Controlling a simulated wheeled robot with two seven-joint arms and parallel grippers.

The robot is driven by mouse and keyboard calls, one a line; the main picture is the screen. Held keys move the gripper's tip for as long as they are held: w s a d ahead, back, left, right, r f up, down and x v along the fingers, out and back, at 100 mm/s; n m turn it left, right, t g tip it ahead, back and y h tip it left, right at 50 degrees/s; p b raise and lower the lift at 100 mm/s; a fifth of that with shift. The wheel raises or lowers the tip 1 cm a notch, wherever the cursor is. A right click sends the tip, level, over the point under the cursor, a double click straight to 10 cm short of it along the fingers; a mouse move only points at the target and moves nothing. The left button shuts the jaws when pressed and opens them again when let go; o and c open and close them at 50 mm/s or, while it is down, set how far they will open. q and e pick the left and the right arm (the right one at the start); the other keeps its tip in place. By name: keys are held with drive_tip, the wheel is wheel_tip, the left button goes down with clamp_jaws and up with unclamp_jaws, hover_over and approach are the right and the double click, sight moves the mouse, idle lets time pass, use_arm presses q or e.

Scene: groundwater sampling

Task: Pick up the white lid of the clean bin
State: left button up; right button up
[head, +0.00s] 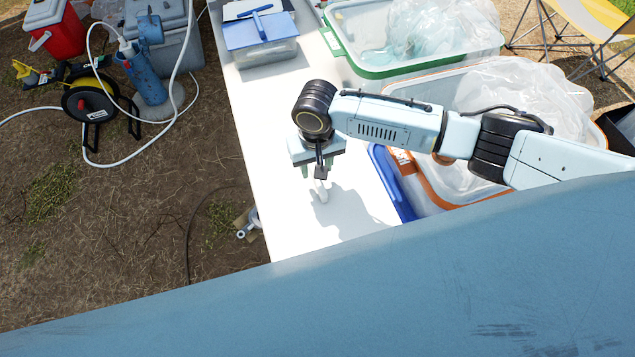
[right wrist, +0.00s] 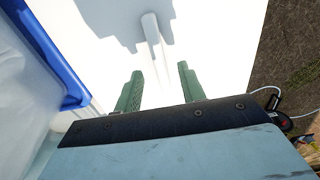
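A white post-like handle (head: 321,193) stands over the white surface below my right gripper. I take it as part of the white lid, but the lid's outline does not stand out from the white table. The handle also shows in the right wrist view (right wrist: 151,35), lined up between the fingers and beyond their tips. My right gripper (right wrist: 160,80) has its two green fingers apart with nothing between them; it also shows in the head view (head: 318,172), pointing down over the table. My left gripper is not in view.
An orange-rimmed clear bin (head: 432,193) with a blue edge (head: 388,183) beside it stands close right of the gripper. A green-rimmed bin (head: 375,71) and a blue-lidded box (head: 262,53) are farther back. The white table (head: 262,120) is bare left of the gripper, up to its left edge.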

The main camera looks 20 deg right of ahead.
sight(317, 182)
drive_tip(key=f, duration=0.3)
drive_tip(key=shift+s+f+b, duration=0.2)
drive_tip(key=shift+f+b, duration=0.1)
drive_tip(key=shift+f, duration=0.1)
drive_tip(key=shift+r, duration=0.1)
clamp_jaws()
